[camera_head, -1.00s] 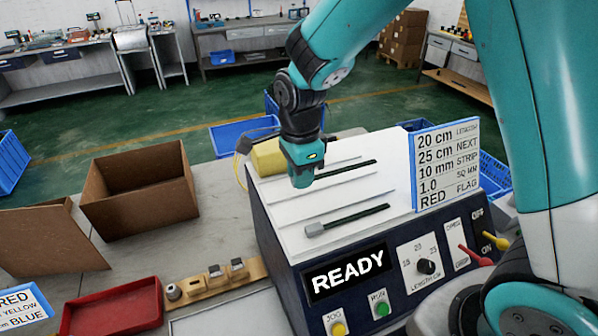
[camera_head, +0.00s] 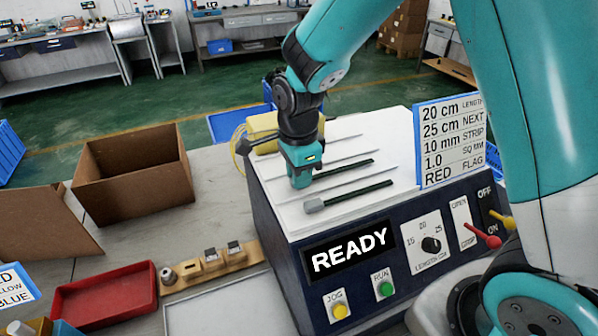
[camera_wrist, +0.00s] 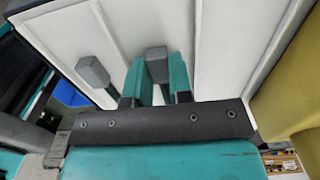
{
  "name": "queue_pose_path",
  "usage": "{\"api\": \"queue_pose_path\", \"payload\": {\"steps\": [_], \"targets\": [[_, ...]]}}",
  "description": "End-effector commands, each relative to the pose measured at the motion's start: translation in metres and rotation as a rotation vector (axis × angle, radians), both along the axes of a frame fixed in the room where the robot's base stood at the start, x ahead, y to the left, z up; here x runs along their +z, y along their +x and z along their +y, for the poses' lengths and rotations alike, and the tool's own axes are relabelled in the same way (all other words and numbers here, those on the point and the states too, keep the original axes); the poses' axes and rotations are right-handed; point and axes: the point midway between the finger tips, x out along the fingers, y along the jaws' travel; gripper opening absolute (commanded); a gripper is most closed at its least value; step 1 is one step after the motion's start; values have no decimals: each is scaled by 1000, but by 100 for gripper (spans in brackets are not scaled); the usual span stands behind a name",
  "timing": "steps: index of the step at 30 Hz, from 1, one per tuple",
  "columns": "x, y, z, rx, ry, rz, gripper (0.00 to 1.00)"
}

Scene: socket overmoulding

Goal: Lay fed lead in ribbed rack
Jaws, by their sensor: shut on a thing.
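My gripper (camera_head: 300,184) is over the left end of the white ribbed rack (camera_head: 390,142) on top of the machine. It is shut on a dark lead (camera_head: 346,169) with a grey end piece. That end piece (camera_wrist: 156,62) shows between the teal fingers (camera_wrist: 155,90) in the wrist view. The held lead runs to the right, roughly parallel to the ribs, low over a channel; I cannot tell whether it touches the rack. A second dark lead (camera_head: 358,193) with a grey end piece lies in the nearer channel; its end piece (camera_wrist: 92,71) also shows in the wrist view.
The machine's front panel (camera_head: 350,250) reads READY. A sign (camera_head: 448,140) stands at the rack's right edge. A yellow spool (camera_head: 262,124) is behind my gripper. A cardboard box (camera_head: 130,180), a red tray (camera_head: 103,300) and a wooden block with fittings (camera_head: 210,266) are at left.

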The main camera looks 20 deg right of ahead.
Motion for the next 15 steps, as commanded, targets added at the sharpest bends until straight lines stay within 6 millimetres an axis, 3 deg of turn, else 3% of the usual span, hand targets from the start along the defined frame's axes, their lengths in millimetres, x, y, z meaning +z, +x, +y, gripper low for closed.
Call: {"api": "queue_pose_path", "payload": {"steps": [1,4,15], "targets": [[0,0,0,0,0,0,27],[0,0,0,0,0,0,50],[7,1,0,0,1,-3,50]]}}
